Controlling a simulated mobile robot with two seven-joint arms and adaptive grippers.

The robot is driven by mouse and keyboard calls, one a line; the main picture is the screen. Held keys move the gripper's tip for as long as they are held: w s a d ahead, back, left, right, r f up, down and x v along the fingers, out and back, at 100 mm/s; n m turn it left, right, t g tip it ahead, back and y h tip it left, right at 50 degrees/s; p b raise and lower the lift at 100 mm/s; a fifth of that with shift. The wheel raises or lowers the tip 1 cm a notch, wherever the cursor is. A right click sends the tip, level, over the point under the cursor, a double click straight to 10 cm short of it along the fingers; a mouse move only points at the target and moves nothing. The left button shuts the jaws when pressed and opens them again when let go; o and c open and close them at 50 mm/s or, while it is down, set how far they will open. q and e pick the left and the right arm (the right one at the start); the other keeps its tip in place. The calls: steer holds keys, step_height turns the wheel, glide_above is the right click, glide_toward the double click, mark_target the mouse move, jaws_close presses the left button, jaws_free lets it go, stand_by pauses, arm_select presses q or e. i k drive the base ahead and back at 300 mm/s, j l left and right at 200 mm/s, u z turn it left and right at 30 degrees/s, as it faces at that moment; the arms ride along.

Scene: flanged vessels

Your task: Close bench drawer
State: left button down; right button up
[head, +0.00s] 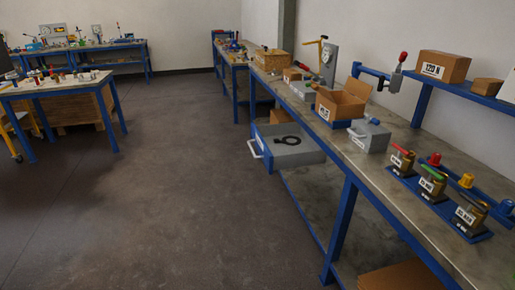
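The bench drawer (305,158) is a grey, shallow drawer. It is pulled out from under the long workbench (337,146) on the right and juts into the aisle. Its light handle (255,149) is on the left end, facing the open floor. A dark ring-shaped item (287,141) lies inside the drawer. Neither of my grippers shows in the head view, so nothing is seen touching the drawer.
The bench carries an open cardboard box (343,102), a grey box (369,136) and several labelled valves (432,184). A blue bench leg (341,230) stands right of the drawer. The floor (170,190) left of it is clear. Another table (60,87) stands at left.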

mark_target(282, 144)
steer(key=i+j+z, duration=0.15)
steer(key=i, duration=0.3)
steer(key=i+j+z, duration=0.15)
steer(key=i+j, duration=0.15)
steer(key=i, duration=0.15)
